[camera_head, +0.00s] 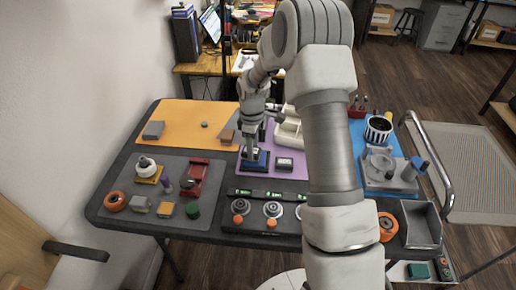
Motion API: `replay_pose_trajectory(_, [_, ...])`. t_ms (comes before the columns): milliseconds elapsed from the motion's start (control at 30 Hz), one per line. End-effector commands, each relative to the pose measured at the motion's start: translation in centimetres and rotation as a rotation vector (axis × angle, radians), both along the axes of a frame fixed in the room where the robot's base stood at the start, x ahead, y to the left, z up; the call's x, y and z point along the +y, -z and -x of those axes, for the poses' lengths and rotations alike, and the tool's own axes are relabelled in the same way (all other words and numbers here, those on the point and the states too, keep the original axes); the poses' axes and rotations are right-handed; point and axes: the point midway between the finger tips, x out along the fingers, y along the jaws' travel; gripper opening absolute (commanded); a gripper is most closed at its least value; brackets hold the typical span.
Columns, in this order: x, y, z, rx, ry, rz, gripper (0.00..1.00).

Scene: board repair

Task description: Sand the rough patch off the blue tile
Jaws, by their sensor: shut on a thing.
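The blue tile (262,164) lies on the purple mat (292,172) near the middle of the table, left of my arm. My gripper (251,153) points straight down over the tile. It is shut on a small block, which the fingers mostly hide. The block is at or just above the tile's top; I cannot tell whether it touches. The rough patch cannot be made out at this size and is probably covered by the gripper.
A brown-grey block (228,136) lies to the left, and a cream tray (289,134) stands behind. A row of round dials (272,210) lies in front. My arm hides part of the table's right half.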

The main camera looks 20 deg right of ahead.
Motion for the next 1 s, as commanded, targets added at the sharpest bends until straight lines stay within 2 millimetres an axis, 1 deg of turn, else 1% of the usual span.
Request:
replay_pose_trajectory(100, [1.1,0.1,-0.5,-0.001,-0.002,0.000,0.00])
replay_pose_trajectory(233, [1.9,0.2,-0.8,-0.001,-0.001,0.001,0.00])
replay_pose_trajectory(567, [2.0,0.0,-0.9,-0.001,0.000,0.001,0.00])
replay_pose_trajectory(667, [2.0,-0.5,-0.9,-0.001,0.001,0.000,0.00])
replay_pose_trajectory(1000, [2.0,-3.9,-0.9,-0.002,0.001,0.000,0.00])
